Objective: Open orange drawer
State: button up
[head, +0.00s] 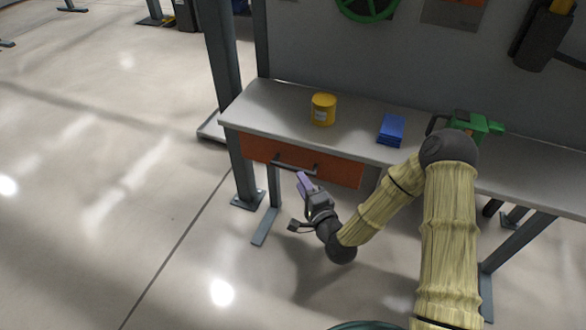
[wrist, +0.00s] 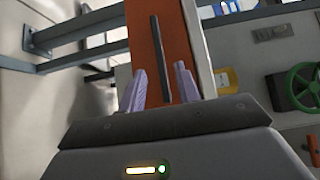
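The orange drawer (head: 340,171) is under the left part of the grey workbench and looks closed. Its dark bar handle (head: 295,168) runs along its front. My gripper (head: 304,180) is just in front of the drawer, close to the handle. In the wrist view the drawer front (wrist: 143,40) appears turned on its side, and the handle (wrist: 160,60) stands upright in the picture between my two purple fingers. My gripper (wrist: 160,85) is open there, with clear space on both sides of the handle. I cannot tell whether the fingertips reach past the handle.
On the workbench (head: 255,100) stand a yellow can (head: 323,109), blue boxes (head: 391,129) and a green tool (head: 478,124). A bench leg (head: 243,165) stands left of the drawer. The floor in front and to the left is clear.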

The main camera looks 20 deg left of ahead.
aim_at(294, 170)
jog(key=x, duration=0.7)
jog(key=shift+a, duration=0.1)
